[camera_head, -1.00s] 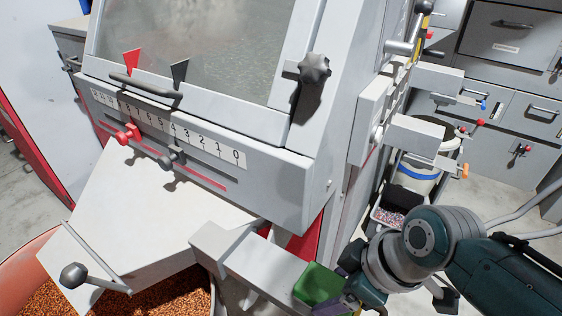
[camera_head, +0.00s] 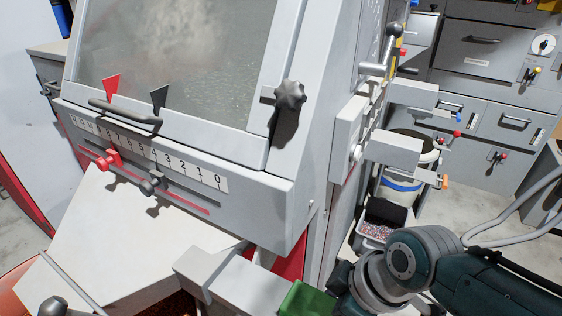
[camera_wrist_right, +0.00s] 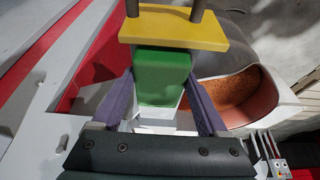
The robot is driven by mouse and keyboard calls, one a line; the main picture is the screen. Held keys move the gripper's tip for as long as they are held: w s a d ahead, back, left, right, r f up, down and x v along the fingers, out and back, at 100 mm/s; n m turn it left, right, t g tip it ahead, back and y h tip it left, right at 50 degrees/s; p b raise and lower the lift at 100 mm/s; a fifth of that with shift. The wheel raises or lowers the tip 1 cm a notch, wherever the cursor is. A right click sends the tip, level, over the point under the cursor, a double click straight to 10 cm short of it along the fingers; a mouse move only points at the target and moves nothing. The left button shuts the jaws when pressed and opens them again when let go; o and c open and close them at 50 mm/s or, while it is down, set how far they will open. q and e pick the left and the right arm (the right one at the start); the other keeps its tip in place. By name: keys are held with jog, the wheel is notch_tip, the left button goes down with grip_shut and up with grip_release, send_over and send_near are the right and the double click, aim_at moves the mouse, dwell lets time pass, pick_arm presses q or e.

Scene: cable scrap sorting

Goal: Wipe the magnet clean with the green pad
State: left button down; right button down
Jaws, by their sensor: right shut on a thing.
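The green pad (camera_head: 305,300) is at the bottom of the head view, by the end of a pale grey bar that juts from the machine. It also shows in the right wrist view (camera_wrist_right: 161,76), between the two purple fingers of my right gripper (camera_wrist_right: 160,88). The gripper is shut on the pad. A yellow block (camera_wrist_right: 172,27) with two dark posts lies across the pad's far end in that view. I cannot tell for sure which part is the magnet. Whether the pad touches the bar is unclear. My left gripper is not in view.
The grey machine (camera_head: 250,190) with a numbered scale and window fills the middle. A black star knob (camera_head: 290,95) and grey side blocks (camera_head: 393,150) jut out. A tub of coloured bits (camera_head: 374,231) stands behind my right arm. Grey drawers (camera_head: 475,65) stand at the back right.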

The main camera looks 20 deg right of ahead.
aim_at(296, 299)
jog(key=shift+w+a+r+b, duration=0.1)
jog(key=shift+w+a+b, duration=0.5)
jog(key=shift+w+a, duration=1.1)
jog(key=shift+w+a+f+b, duration=0.1)
jog(key=shift+w+a+b, duration=0.3)
jog(key=shift+w+b, duration=0.15)
jog(key=shift+w+a+f+b, duration=0.1)
jog(key=shift+w+a+b, duration=0.35)
jog(key=shift+w, duration=0.2)
jog(key=shift+w+a+r, duration=0.1)
jog(key=shift+w+a, duration=0.1)
jog(key=shift+w, duration=0.15)
notch_tip(296, 299, up, 6)
jog(key=p, duration=0.6)
